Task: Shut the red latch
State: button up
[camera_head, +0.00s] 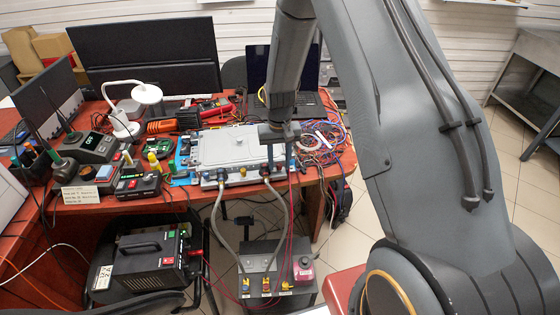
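A grey box (228,147) with a flat lid lies on the red table. Two grey hoses, a left one (216,215) and a right one (284,215), run from fittings on its front edge down to a dark unit (258,262) on the floor. A small red part (265,172), seemingly the red latch, shows at the right hose's fitting. It is too small to tell how far it stands open. My gripper (279,160) points down at the box's front right corner, close to this part. Its two fingers look apart, with nothing visible held between them. Contact cannot be told.
Tangled wires (320,140) and a laptop (312,104) lie right of and behind the box. A white lamp (125,122), a soldering station (90,147) and small devices crowd the left. A black power unit (148,262) stands below. Thin red cables hang near the right hose.

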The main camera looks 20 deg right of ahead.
aim_at(280, 165)
jog(key=shift+c, duration=0.2)
grip_shut()
jog(key=shift+m+b, duration=0.45)
jog(key=shift+m, duration=1.05)
jog(key=shift+o, duration=0.2)
grip_release()
jog(key=shift+r, duration=0.1)
notch_tip(280, 165, up, 7)
jog(key=shift+r+b, duration=0.2)
jog(key=shift+b, duration=0.85)
jog(key=shift+r, duration=0.1)
